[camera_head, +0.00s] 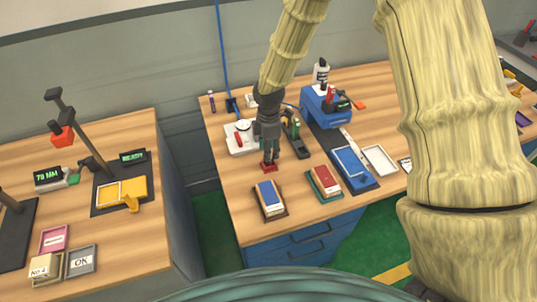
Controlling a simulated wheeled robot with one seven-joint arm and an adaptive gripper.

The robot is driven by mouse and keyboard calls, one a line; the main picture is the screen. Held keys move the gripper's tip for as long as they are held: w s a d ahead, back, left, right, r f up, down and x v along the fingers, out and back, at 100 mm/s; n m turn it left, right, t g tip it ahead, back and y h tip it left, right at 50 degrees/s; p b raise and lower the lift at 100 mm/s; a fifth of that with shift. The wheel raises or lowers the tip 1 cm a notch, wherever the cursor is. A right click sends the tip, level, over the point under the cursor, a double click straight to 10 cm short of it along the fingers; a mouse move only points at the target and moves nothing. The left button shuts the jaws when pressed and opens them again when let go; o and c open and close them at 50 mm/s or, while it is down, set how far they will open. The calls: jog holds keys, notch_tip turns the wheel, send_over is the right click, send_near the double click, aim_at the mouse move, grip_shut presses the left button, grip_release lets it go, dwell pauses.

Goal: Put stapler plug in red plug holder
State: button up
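My gripper (270,159) points down over the left part of the middle bench. Its fingertips are just above or touching a small red block (269,168), which looks like the red plug holder. The fingers hide whatever is between them, so I cannot tell whether a plug is there. A white board (239,145) with a red piece and a round dial lies left of the gripper. A dark stapler-like tool with a green part (294,136) stands just to the right. The stapler plug itself cannot be made out.
Two framed blocks, one blue (269,194) and one red (326,179), lie in front. A blue tray (351,165) lies right. A separate bench (135,235) is left across a gap.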

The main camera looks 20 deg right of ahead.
notch_tip(320, 180, up, 9)
jog(key=b, duration=0.2)
dwell(0.3)
